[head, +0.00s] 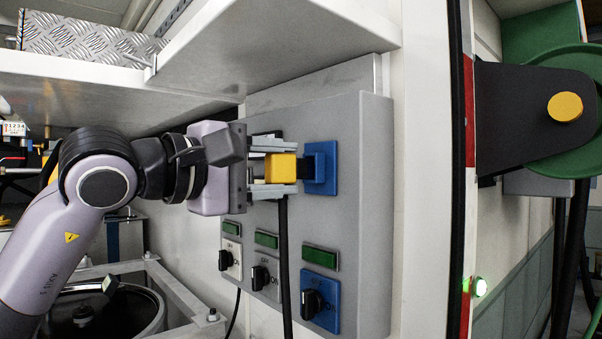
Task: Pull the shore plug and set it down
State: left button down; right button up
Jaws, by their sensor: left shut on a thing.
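The yellow shore plug (281,168) is between the fingers of my left gripper (274,168), which is shut on it. A black cable (284,265) hangs straight down below the plug. Right of the plug is a blue socket plate (321,168) on the grey panel, with a dark piece between plug and plate. I cannot tell whether the plug is still seated in the socket. My right gripper is not in view.
The grey panel (361,220) carries several rotary switches, including one on a blue plate (320,302), with green windows (320,257) above them. A white shelf (270,45) juts out above. A round tank (105,312) stands at lower left.

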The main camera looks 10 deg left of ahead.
pick_arm(q)
jog(key=shift+b+v, duration=0.45)
jog(key=shift+v, duration=0.75)
